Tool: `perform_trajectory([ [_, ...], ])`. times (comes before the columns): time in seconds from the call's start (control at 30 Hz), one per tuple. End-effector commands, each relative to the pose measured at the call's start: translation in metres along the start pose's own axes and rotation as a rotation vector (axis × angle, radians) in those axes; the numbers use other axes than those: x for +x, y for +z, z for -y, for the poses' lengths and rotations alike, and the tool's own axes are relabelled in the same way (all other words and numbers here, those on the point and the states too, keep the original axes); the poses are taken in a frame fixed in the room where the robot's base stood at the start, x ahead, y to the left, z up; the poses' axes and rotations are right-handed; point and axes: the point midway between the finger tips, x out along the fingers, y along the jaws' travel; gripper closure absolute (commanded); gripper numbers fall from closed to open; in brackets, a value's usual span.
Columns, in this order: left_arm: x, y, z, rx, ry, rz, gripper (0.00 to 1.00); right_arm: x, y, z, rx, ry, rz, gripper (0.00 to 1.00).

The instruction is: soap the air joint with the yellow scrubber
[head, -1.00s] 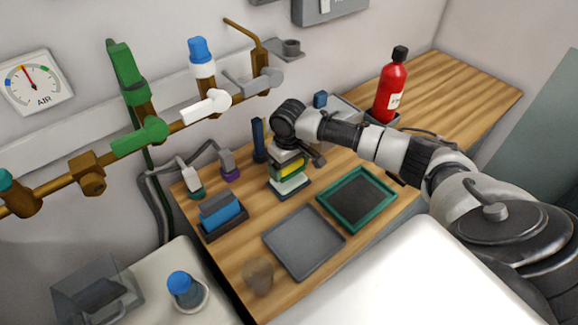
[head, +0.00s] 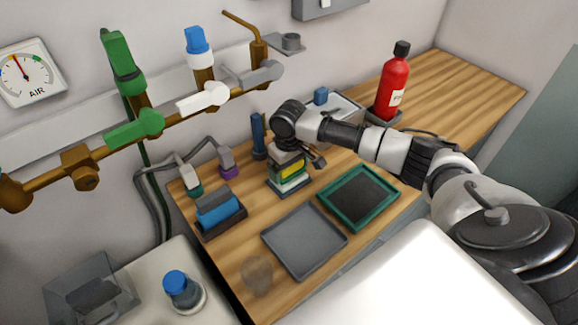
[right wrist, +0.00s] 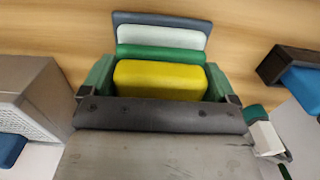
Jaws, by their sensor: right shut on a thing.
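The yellow scrubber (head: 291,171) has a green layer and sits between the fingers of my right gripper (head: 288,161), which is shut on it. In the right wrist view the yellow block (right wrist: 160,79) lies between two green fingertips. A white pad on a dark base (head: 289,185) is right below it; I cannot tell whether the scrubber touches it. A brass joint (head: 80,168) is on the wall pipe, below the gauge marked AIR (head: 27,72). My left gripper is not in view.
A grey tray (head: 304,270) and a green-rimmed tray (head: 331,211) lie in front. A blue block in a dark holder (head: 222,232), a clear cup (head: 257,272) and a red bottle (head: 393,83) stand around. Green (head: 134,127) and white (head: 203,97) valve handles stick out from the pipe.

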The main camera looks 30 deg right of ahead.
Motion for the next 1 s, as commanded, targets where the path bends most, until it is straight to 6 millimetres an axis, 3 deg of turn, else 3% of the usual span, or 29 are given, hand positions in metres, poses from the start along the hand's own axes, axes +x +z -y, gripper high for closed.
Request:
perform_trajectory([
  [1.0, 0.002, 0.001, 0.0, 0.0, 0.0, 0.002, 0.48, 0.011, 0.0, 0.0, 0.0, 0.0, 0.0, 0.3],
])
